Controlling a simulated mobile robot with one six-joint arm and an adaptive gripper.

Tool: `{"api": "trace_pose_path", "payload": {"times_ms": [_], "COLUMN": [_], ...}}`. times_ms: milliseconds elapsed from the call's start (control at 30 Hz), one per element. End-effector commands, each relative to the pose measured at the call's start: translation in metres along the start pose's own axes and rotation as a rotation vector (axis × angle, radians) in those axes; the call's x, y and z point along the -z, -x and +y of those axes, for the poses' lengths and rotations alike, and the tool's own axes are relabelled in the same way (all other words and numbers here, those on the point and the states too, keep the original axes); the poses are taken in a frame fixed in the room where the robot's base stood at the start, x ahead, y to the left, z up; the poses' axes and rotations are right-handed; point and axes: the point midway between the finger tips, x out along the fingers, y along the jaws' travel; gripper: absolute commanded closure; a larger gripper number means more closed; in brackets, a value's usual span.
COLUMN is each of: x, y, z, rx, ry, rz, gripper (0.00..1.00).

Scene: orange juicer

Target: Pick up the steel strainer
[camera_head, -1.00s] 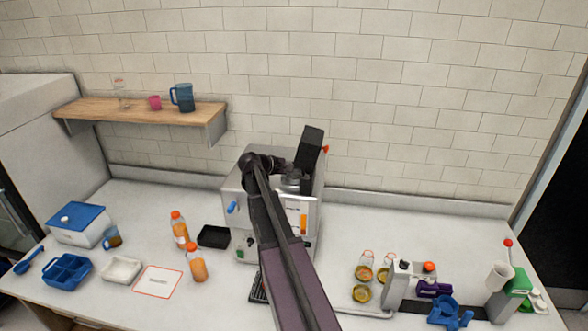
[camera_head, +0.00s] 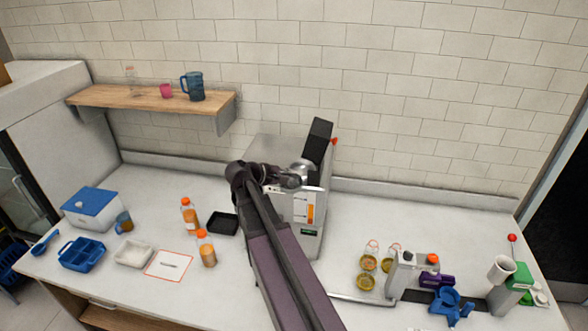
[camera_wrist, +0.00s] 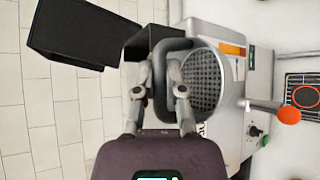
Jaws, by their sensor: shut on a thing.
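The steel strainer (camera_wrist: 203,78) shows in the wrist view as a round grey perforated bowl with a dark loop handle. My gripper (camera_wrist: 166,90) has its two fingers closed on that handle, one on each side. In the head view, the strainer (camera_head: 307,170) is a small silver shape at the tip of my gripper (camera_head: 290,180), over the top of the steel juicer (camera_head: 311,207). My arm hides part of the juicer. I cannot tell how far the strainer is clear of the juicer.
A black upright part (camera_head: 318,140) stands at the juicer's back right, close to my gripper. An orange-tipped lever (camera_wrist: 287,115) sticks out beside it. Orange bottles (camera_head: 206,248) and a black tray (camera_head: 222,223) stand left. Several jars (camera_head: 367,270) and a grey device (camera_head: 402,275) stand right.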

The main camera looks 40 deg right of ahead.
Motion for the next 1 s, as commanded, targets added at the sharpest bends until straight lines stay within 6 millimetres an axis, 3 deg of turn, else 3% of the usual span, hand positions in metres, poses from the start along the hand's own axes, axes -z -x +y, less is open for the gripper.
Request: {"api": "trace_pose_path", "payload": {"times_ms": [1000], "x": [-0.0026], "y": [0.0046], "z": [-0.0093], "rx": [0.000], "ry": [0.000], "rz": [0.001], "gripper": [1.00]}}
